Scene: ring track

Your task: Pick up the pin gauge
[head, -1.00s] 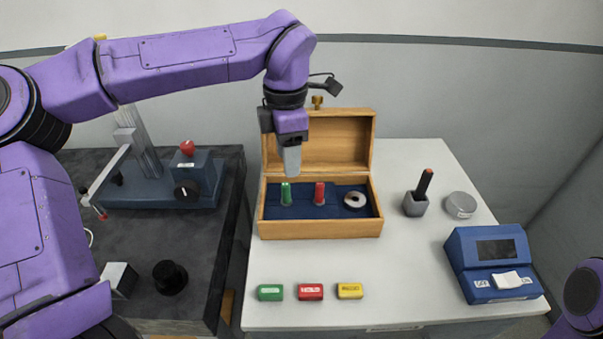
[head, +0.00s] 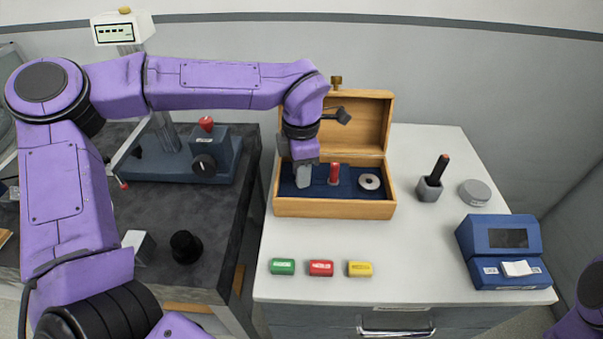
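The open wooden box (head: 333,209) stands on the white table with its lid up at the back. In its blue lining a red pin (head: 334,174) stands upright, and a pale ring (head: 369,182) lies to its right. My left gripper (head: 303,180) points down into the left part of the box, just left of the red pin. It covers the spot where a green pin stood, so the green pin is hidden. I cannot tell whether its fingers are open or closed on anything. My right gripper is out of view; only a bit of my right arm shows at the lower right.
Green (head: 283,266), red (head: 321,268) and yellow (head: 360,269) labelled blocks lie in front of the box. To the right are a grey holder (head: 429,189) with a dark pen-like item, a round tin (head: 474,193) and a blue device (head: 503,254). A measuring stand (head: 190,165) is at left.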

